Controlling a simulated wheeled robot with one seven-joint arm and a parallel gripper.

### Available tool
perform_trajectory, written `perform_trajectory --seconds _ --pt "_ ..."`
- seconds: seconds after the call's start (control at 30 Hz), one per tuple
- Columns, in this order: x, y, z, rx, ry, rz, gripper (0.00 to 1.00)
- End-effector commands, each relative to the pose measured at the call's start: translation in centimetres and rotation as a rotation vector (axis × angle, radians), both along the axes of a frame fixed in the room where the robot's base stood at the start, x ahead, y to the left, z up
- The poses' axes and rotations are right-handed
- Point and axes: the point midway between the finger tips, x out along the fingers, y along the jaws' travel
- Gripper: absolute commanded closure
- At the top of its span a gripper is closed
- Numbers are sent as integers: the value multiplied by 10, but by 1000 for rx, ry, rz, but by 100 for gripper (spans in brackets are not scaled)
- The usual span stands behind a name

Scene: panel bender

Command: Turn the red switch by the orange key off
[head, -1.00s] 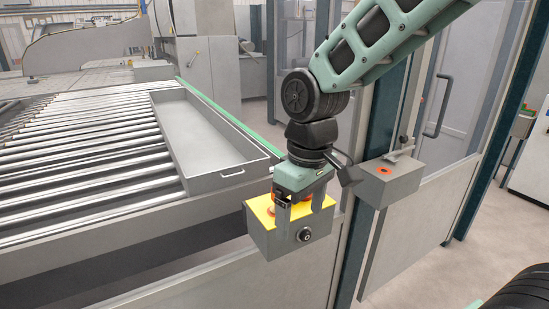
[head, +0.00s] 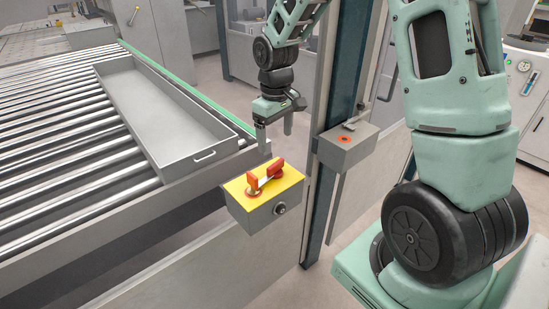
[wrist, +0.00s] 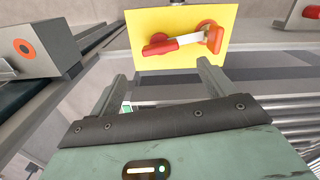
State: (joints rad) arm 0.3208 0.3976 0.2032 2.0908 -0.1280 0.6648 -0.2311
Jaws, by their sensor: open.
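A grey box (head: 264,212) with a yellow top carries the red switch parts. My gripper (head: 276,142) is open and empty, above and behind the box, apart from the switch. The wrist view also shows its spread fingers (wrist: 160,76).
A second grey box (head: 348,152) with an orange-red ring (head: 345,139) stands to the right on the fence. A long grey tray (head: 165,112) lies on the roller table at left. A dark post (head: 322,200) stands between the boxes.

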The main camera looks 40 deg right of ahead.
Motion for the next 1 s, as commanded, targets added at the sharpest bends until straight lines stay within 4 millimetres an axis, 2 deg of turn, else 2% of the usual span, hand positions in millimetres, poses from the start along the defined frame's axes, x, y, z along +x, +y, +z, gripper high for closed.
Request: perform_trajectory --seconds 0.2,0.4,0.6,0.9,0.93,1.0 --pt "-1 1 -45 3 7 2 18" --pt "-1 1 -75 1 3 2 18" --pt "0 1 -90 0 1 0 18" --pt "0 1 -92 0 -1 0 18" --pt "0 1 -92 0 -1 0 21" --pt "0 1 -92 0 -1 0 40"
